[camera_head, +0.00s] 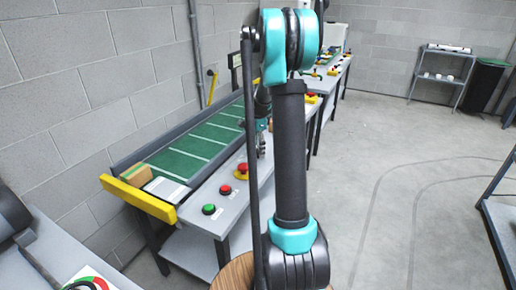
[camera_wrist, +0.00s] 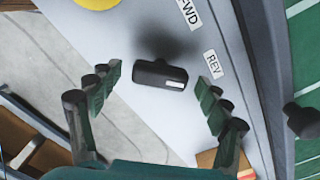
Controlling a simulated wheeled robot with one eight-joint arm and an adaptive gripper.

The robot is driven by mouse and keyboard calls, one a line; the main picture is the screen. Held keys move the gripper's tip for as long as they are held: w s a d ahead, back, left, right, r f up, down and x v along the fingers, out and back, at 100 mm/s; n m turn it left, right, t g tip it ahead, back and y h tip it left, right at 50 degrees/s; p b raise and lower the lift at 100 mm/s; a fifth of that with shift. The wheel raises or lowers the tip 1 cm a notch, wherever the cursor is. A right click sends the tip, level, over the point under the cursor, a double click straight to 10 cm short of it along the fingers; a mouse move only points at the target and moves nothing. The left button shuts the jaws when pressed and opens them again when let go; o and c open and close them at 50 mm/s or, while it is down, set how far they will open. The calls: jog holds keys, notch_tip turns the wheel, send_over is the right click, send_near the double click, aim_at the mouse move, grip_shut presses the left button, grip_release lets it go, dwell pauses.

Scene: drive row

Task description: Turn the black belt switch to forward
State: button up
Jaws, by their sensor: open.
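The black belt switch (camera_wrist: 160,74) shows in the wrist view as a short bar knob on the grey panel. A white mark sits on its right end, on the side of the REV label (camera_wrist: 213,63). The FWD label (camera_wrist: 188,12) is farther up the panel. My gripper (camera_wrist: 157,84) is open, with one finger on each side of the knob and gaps on both sides. I cannot tell its height over the knob. In the head view my gripper (camera_head: 262,147) is over the panel beside the belt, partly behind my arm, and the switch is hidden.
A red button on a yellow base (camera_head: 242,170), another red button (camera_head: 225,190) and a green button (camera_head: 208,209) stand on the panel. The green conveyor belt (camera_head: 187,151) runs beside it, with a yellow end bar (camera_head: 138,199). Open floor (camera_head: 390,170) lies to the right.

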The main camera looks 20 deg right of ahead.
jog(key=c, duration=1.2)
jog(key=shift+o, duration=0.2)
jog(key=shift+n, duration=0.3)
jog(key=n, duration=0.8)
jog(key=shift+n, duration=0.4)
jog(key=n, duration=0.4)
jog(key=shift+n, duration=2.2)
